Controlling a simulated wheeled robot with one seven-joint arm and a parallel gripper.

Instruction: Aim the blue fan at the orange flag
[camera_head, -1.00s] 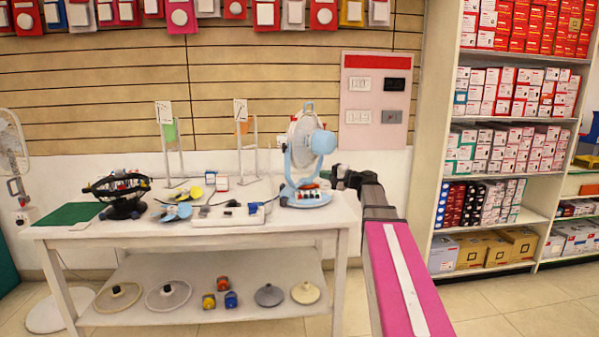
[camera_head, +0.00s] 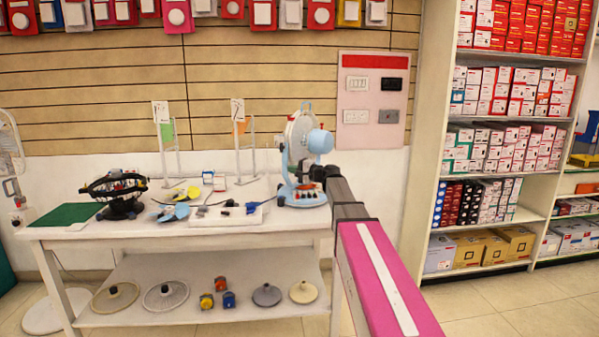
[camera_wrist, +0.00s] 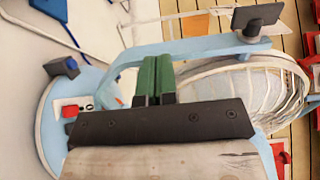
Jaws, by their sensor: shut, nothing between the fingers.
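The blue fan (camera_head: 320,142) stands at the right of the white table, its round cage toward the left and its blue motor housing toward the right. The orange flag (camera_head: 242,126) hangs on a white stand behind and left of it. In the wrist view my gripper (camera_wrist: 153,62) has its green fingers together and empty, close by the fan's light-blue frame (camera_wrist: 200,45). I cannot tell whether they touch it. The white cage (camera_wrist: 275,88) lies to the right there. In the head view my arm hides the fingertips.
A green flag (camera_head: 167,131) hangs on another stand to the left. A black round cage device (camera_head: 119,192), a green mat (camera_head: 66,215), and small parts lie on the table (camera_head: 175,232). Shelves of boxes (camera_head: 495,150) stand at the right.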

